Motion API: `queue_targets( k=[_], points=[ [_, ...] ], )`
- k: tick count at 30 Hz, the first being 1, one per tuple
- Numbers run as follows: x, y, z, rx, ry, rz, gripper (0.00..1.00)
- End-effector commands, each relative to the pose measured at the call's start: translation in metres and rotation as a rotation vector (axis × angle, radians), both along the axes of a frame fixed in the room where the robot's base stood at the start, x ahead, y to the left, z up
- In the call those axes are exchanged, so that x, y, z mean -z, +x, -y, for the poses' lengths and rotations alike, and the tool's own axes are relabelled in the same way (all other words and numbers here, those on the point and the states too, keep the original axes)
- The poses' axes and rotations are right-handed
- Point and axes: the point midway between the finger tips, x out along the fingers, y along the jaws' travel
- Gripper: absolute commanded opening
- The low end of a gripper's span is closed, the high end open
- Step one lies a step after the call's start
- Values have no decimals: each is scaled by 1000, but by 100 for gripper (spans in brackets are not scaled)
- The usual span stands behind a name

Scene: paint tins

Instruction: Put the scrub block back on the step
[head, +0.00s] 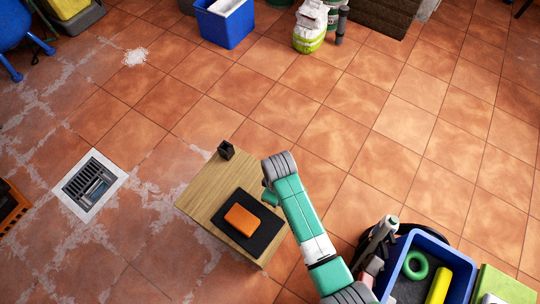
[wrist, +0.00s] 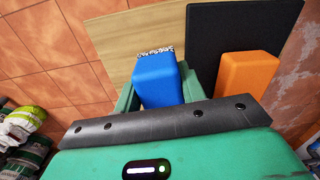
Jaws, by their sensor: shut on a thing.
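My gripper (wrist: 155,95) is shut on a blue block with a speckled, bristly far edge, which I take as the scrub block (wrist: 158,82). Its green fingers lie on both sides of it. The wooden step (head: 205,199) is below the gripper in the head view, and its bare top shows beyond the block in the wrist view (wrist: 125,40). I cannot tell whether the block touches the step. In the head view my gripper (head: 269,196) is over the step's right side, and the block is hidden there.
A black mat (head: 262,236) with an orange block (head: 241,220) lies on the step's near part. A small dark holder (head: 226,150) stands at its far corner. The step's left part is bare. A blue bin (head: 460,265) with green and yellow things is at lower right.

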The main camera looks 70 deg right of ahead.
Motion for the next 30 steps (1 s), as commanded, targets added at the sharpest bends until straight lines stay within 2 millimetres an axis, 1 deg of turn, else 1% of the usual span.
queue_targets(
  k=[1,3,6,10,13,14,15,18,30],
  points=[
    [5,10,10,0,-1,2,19],
    [5,17,20,0,-1,1,19],
    [5,23,27,0,-1,0,19],
    [4,25,29,0,-1,0,19],
    [7,37,41,0,-1,2,19],
    [12,38,42,0,0,0,19],
    [21,36,40,0,3,-3,19],
    [34,36,40,-1,1,-2,19],
    [40,36,40,-1,0,-1,19]
  ],
)
